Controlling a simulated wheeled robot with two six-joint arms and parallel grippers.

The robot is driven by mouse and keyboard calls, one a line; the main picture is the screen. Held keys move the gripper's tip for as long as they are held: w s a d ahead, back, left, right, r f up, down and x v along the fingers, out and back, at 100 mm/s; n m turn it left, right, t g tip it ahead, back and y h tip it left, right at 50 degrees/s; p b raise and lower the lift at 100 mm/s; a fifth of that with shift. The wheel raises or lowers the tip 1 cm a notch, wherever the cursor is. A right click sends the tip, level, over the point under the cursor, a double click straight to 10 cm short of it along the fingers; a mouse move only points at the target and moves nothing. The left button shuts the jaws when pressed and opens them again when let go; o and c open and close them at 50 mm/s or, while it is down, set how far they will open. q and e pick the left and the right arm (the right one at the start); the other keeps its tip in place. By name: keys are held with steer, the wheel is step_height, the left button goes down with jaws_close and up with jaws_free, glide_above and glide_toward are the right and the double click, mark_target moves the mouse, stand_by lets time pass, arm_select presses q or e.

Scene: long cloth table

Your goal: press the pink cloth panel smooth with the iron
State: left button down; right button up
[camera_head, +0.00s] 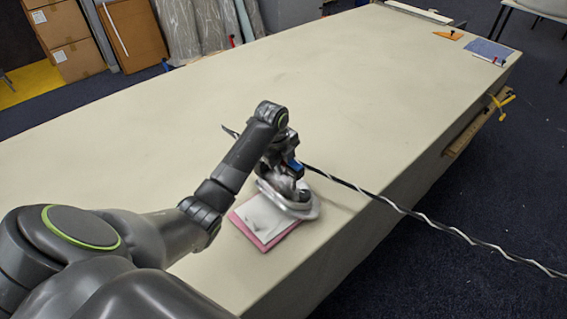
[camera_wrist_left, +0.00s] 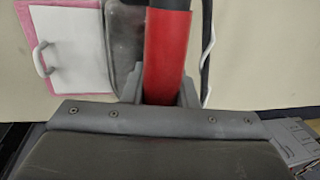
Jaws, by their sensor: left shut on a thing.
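The pink cloth panel (camera_head: 240,224) lies flat on the table near its front edge in the head view. A white sheet (camera_head: 262,217) covers most of it, leaving pink along the edges. The pink edge (camera_wrist_left: 28,22) and the white sheet (camera_wrist_left: 80,50) also show at the left of the wrist view. My left gripper (camera_head: 288,168) is shut on the iron (camera_head: 298,208), around its red handle (camera_wrist_left: 167,50). The iron stands low over the right side of the panel; I cannot tell whether its sole touches the sheet. My right gripper is not in view.
A black-and-white cord (camera_head: 425,217) runs right from the iron past the table edge. A small white loop handle (camera_wrist_left: 42,60) sits on the sheet's left edge. An orange piece (camera_head: 448,35) and a blue cloth (camera_head: 488,48) lie at the far right. The middle of the table (camera_head: 330,90) is clear.

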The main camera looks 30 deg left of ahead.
arm_select(q)
steer(key=shift+f, duration=0.45)
steer(key=shift+s+f, duration=0.2)
steer(key=shift+f, duration=0.1)
stand_by(1.7)
steer(key=shift+r, duration=0.15)
steer(key=shift+w+r+p, duration=0.25)
steer(key=shift+r+p, duration=0.9)
steer(key=shift+r, duration=0.05)
step_height(320, 180, up, 3)
steer(key=p, duration=0.2)
steer(key=shift+f+p, duration=0.1)
steer(key=shift+p, duration=0.25)
steer(key=shift+r, duration=1)
